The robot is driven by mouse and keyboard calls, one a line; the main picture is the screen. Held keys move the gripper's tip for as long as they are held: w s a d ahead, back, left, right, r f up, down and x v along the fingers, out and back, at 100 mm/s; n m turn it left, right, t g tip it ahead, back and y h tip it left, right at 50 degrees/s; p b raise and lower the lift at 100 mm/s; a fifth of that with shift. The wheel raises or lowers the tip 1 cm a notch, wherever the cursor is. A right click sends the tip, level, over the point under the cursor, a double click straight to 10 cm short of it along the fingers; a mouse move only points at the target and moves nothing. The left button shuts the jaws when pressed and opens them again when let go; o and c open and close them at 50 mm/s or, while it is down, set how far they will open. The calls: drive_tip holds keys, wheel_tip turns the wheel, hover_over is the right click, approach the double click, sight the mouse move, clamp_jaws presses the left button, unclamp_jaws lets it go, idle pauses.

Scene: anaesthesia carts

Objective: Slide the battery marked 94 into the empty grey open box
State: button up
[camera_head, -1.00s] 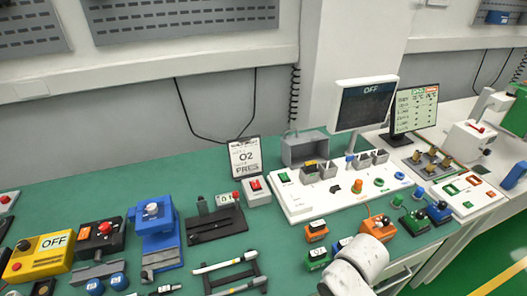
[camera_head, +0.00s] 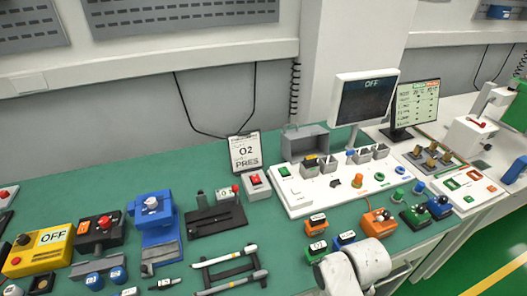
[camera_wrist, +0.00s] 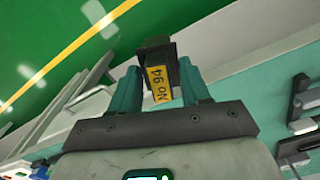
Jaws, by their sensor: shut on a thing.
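In the wrist view my gripper (camera_wrist: 160,88) has its two teal fingers closed on a dark battery (camera_wrist: 158,52). The battery's yellow label, reading "No 94", faces the camera. The battery is held above the green floor and bench edge as seen there. In the head view a grey open box (camera_head: 306,143) stands at the back of the bench, behind the white panel, and looks empty. My arm shows at the bottom of the head view, but the fingers and the held battery are out of sight there. My gripper is apart from the box.
The white panel (camera_head: 292,194) carries small grey holders (camera_head: 329,165), some filled, and a screen reading OFF (camera_head: 366,98).

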wheel_tip(320, 180, down, 5)
drive_tip(key=b, duration=0.3)
drive_tip(key=shift+r, duration=0.2)
idle(0.4)
